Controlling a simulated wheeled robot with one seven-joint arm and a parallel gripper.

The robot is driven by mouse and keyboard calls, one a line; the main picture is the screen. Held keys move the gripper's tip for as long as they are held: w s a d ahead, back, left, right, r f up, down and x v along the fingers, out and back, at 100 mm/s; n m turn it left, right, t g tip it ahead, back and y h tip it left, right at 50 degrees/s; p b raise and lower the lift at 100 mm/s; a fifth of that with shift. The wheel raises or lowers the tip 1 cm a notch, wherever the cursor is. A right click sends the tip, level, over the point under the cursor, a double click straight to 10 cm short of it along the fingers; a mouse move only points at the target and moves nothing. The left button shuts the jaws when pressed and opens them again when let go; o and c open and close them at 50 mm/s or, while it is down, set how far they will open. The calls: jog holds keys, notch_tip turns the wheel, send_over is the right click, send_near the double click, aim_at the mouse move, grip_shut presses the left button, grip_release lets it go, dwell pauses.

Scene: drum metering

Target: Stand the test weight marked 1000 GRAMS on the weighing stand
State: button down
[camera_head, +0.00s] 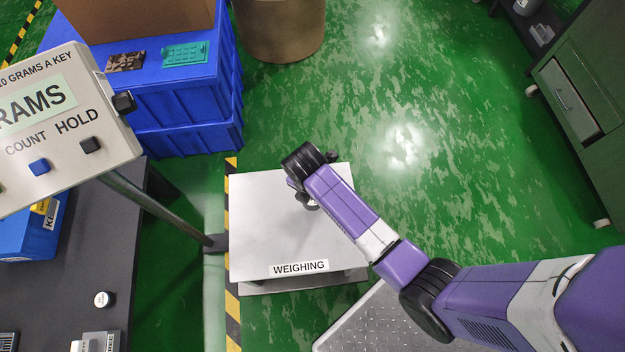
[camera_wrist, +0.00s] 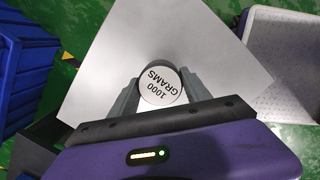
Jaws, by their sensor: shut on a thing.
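The weighing stand (camera_head: 258,225) is a pale square plate labelled WEIGHING, on the floor in the middle of the head view. Its plate (camera_wrist: 100,70) fills the middle of the wrist view. My gripper (camera_head: 308,200) is over the plate, right of its middle, mostly hidden by my arm in the head view. In the wrist view my gripper (camera_wrist: 158,85) is shut on the test weight (camera_wrist: 161,87), whose round white top reads 1000 GRAMS. The weight is over the plate. I cannot tell whether its base touches the plate.
A display (camera_head: 60,120) on a slanted post stands left of the plate. Blue crates (camera_head: 180,105) stand behind it. A dark bench (camera_head: 60,290) is at the lower left with a small white-topped piece (camera_head: 102,299). A green cabinet (camera_head: 580,110) is at the right. Green floor between is clear.

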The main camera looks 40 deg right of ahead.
jog(key=shift+f+b, duration=0.4)
jog(key=shift+f, duration=1.5)
jog(key=shift+f, duration=0.15)
jog(key=c, duration=0.5)
grip_release()
